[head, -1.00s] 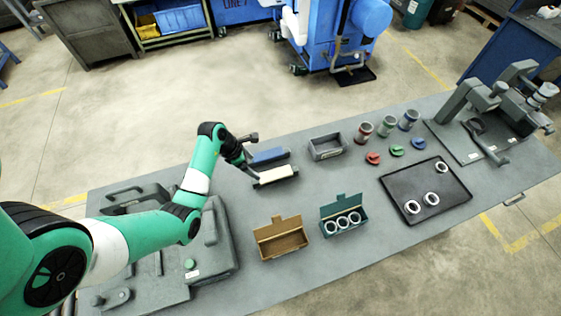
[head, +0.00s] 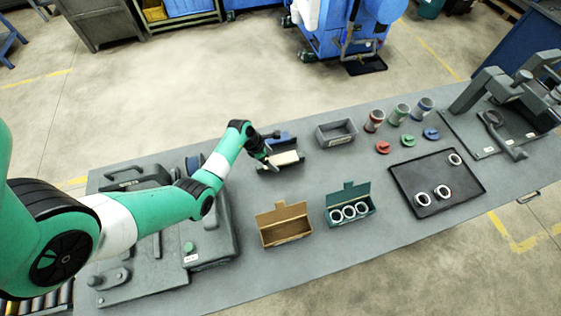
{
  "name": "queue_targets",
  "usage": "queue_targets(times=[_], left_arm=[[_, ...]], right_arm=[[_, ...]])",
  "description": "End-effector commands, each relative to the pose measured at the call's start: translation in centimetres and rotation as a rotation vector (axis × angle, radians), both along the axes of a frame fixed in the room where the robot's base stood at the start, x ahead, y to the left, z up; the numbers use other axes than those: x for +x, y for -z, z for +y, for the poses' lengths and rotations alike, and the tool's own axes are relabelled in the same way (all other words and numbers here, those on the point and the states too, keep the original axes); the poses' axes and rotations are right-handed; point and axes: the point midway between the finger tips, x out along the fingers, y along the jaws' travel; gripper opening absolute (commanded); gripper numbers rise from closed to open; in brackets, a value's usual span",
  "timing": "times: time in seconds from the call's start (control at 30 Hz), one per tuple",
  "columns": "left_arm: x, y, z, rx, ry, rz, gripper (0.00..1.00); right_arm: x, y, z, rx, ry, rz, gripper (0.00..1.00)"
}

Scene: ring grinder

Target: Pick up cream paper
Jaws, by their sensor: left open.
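The cream paper (head: 286,159) is a pale flat block in a dark holder on the grey table, left of the table's middle. A blue piece (head: 285,140) lies parallel just behind it. My left gripper (head: 272,150) is open, at the left ends of the cream and blue pieces, with its fingers spread. It hides part of their left ends. I cannot tell whether a finger touches the cream paper. My right gripper is not in view.
A grey bin (head: 336,138) stands right of the papers. A brown open box (head: 286,232) and a green box with white rings (head: 349,213) stand in front. A black tray (head: 415,180) with rings lies at the right. A machine (head: 210,238) occupies the left of the table.

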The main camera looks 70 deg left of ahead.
Motion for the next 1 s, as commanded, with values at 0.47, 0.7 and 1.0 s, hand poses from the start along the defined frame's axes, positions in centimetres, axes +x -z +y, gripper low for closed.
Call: queue_targets(times=[0.47,0.7,1.0], left_arm=[[0.17,0.28,0.00,0.001,0.001,0.000,0.55],[0.17,0.28,-0.01,0.001,0.001,0.000,0.12],[0.19,0.08,0.01,0.001,0.001,-0.001,0.07]], right_arm=[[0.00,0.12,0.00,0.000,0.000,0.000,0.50],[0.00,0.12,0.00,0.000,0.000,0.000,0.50],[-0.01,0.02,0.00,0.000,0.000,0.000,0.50]])
